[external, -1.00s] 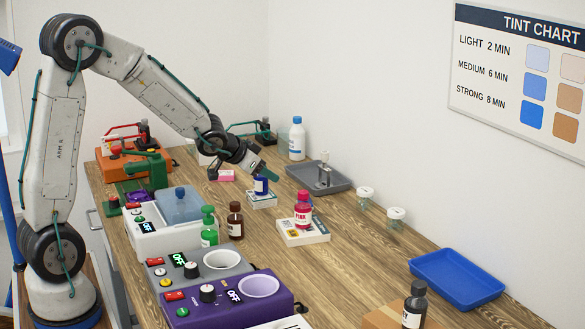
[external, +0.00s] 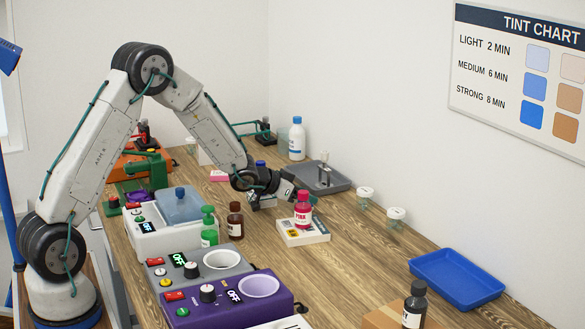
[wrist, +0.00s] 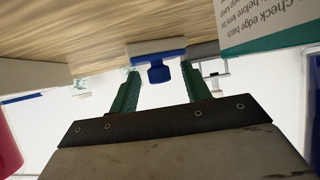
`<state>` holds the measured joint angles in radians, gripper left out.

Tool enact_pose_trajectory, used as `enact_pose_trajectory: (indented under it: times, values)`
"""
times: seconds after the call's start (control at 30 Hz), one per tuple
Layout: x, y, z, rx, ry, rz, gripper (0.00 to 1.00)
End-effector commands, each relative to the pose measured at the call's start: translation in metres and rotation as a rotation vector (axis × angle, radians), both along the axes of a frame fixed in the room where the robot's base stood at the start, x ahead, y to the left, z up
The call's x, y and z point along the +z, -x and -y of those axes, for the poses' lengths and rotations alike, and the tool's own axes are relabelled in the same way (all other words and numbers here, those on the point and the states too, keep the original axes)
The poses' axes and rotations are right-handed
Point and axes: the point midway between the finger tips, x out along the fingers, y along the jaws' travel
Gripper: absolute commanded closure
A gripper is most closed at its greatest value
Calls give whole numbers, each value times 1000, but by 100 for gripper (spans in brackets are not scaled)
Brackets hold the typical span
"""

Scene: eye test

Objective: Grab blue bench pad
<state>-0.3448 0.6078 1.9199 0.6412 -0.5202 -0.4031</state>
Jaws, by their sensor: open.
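The blue bench pad (wrist: 159,73) shows in the wrist view, which sees the bench upside down. It has a pale base edged in blue and a blue knob, and rests on the bench between the lines of my two green fingers. My gripper (wrist: 157,88) is open and empty, with the pad at or just beyond its fingertips; I cannot tell the exact gap. In the external view, my gripper (external: 291,192) is low over the bench, just left of the pink bottle (external: 303,213). That bottle and my gripper mostly hide the pad there.
The pink bottle stands on a white box (external: 302,238) close beside my gripper. A blue bottle (external: 260,163) stands behind my wrist, its printed box (wrist: 265,25) close by. Beyond are a grey tray (external: 340,184) and jars (external: 395,214). Bare wood lies toward the blue tray (external: 457,281).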

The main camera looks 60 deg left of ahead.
Motion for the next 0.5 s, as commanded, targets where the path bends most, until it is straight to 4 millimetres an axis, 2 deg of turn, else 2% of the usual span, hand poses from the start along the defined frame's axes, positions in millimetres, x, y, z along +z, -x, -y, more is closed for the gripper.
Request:
enact_pose_trajectory:
  times: [0.3,0.47,0.5]
  values:
    - [-3,-6,0,0,1,0,52]
    - [-3,-6,0,1,0,0,97]
    - [-3,-6,0,1,0,0,100]
